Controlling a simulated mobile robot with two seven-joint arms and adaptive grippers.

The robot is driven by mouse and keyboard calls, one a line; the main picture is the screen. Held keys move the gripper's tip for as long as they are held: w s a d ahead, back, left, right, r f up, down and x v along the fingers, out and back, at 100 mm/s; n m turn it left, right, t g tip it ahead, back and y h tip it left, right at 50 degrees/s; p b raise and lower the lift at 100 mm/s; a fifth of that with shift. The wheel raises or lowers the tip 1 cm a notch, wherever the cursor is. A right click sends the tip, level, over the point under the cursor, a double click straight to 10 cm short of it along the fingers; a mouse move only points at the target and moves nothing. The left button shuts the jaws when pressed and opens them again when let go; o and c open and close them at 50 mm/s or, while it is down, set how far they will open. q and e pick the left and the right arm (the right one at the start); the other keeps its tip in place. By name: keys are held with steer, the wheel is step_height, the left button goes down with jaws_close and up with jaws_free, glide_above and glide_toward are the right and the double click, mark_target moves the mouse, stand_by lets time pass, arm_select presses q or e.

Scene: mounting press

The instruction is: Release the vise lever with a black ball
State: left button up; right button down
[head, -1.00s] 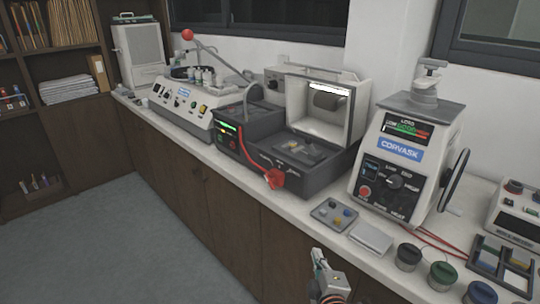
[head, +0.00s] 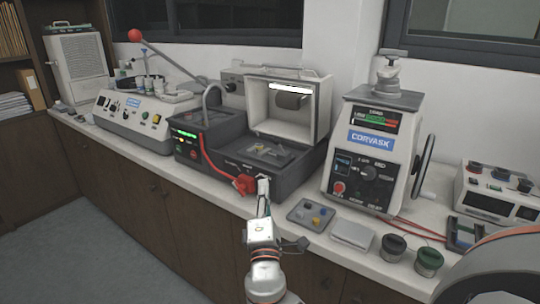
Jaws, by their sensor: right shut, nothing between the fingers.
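The cutting machine (head: 290,185) stands mid-counter with its white hood (head: 262,108) raised. In its open chamber is a small vise (head: 265,152) on a dark plate, with a yellowish piece at it. I cannot make out a lever with a black ball for certain; it is too small or hidden. My right gripper (head: 263,184) is shut and empty. It points up in front of the machine's front edge, just right of a red handle-like part (head: 245,184); I cannot tell whether they touch. My left gripper is not in view.
A grey tray (head: 295,217) with small coloured pieces and a pale flat block (head: 352,234) lie right of my gripper. A Corvask press (head: 370,150) stands further right, with dark-lidded jars (head: 393,247) before it. A machine with a red-ball lever (head: 135,35) stands left.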

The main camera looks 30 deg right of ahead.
mark_target(280, 146)
steer(key=p+x, duration=0.1)
steer(key=x, duration=0.3)
steer(key=d+p+x, duration=0.1)
steer(key=x, duration=0.3)
steer(key=s+p+x, duration=0.1)
steer(key=x, duration=0.3)
steer(key=shift+d+r, duration=0.2)
steer(key=shift+r, duration=0.05)
steer(key=shift+d+r, duration=0.1)
steer(key=shift+d, duration=0.25)
steer(key=shift+w+d, duration=0.1)
steer(key=shift+d, duration=0.2)
steer(key=shift+w, duration=0.15)
